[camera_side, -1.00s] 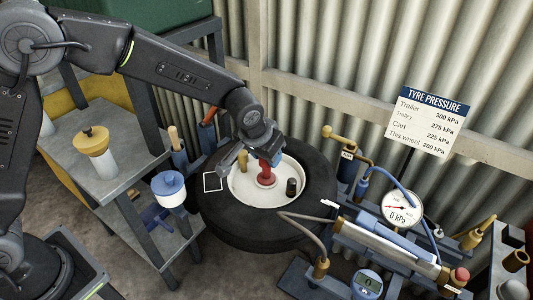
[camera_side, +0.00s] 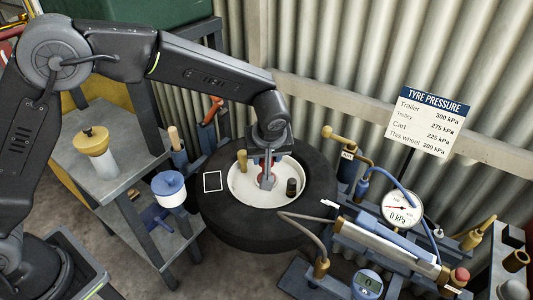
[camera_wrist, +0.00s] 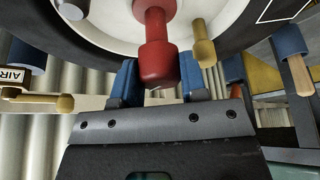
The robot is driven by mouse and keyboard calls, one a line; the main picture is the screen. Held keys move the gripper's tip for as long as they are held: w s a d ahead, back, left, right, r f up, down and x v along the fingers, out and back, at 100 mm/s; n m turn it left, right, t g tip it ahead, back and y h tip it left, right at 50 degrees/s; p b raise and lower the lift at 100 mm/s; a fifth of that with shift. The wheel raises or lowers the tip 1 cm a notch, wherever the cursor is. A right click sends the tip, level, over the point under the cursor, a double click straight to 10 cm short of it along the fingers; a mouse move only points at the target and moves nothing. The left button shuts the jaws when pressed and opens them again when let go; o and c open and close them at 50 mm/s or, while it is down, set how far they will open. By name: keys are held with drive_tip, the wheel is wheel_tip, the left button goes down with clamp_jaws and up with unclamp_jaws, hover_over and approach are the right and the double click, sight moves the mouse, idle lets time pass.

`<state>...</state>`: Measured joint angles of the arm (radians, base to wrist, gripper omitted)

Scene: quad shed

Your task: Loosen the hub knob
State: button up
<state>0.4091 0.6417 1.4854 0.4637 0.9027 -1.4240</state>
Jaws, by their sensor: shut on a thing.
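The wheel lies flat, its black tyre (camera_side: 225,222) around a cream rim (camera_side: 245,197). The red hub knob (camera_wrist: 157,55) stands at the wheel's centre. In the wrist view it rises between the two blue fingers of my gripper (camera_wrist: 160,84). In the side view my gripper (camera_side: 267,181) comes down over the hub from above and hides most of the knob. My gripper is shut on the knob. A brass-coloured peg (camera_side: 242,160) and a dark cap (camera_side: 291,187) stand on the rim on either side of the knob.
A pump with hoses (camera_side: 375,240) and a gauge (camera_side: 402,209) reading 0 kPa stand right of the wheel. A pressure sign (camera_side: 427,120) is in front of the corrugated wall.

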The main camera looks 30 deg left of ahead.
drive_tip(key=shift+n, duration=0.3)
idle(0.4)
drive_tip(key=o, duration=0.9)
drive_tip(key=v, duration=1.4)
drive_tip(key=shift+w, duration=0.15)
drive_tip(key=shift+f, duration=0.1)
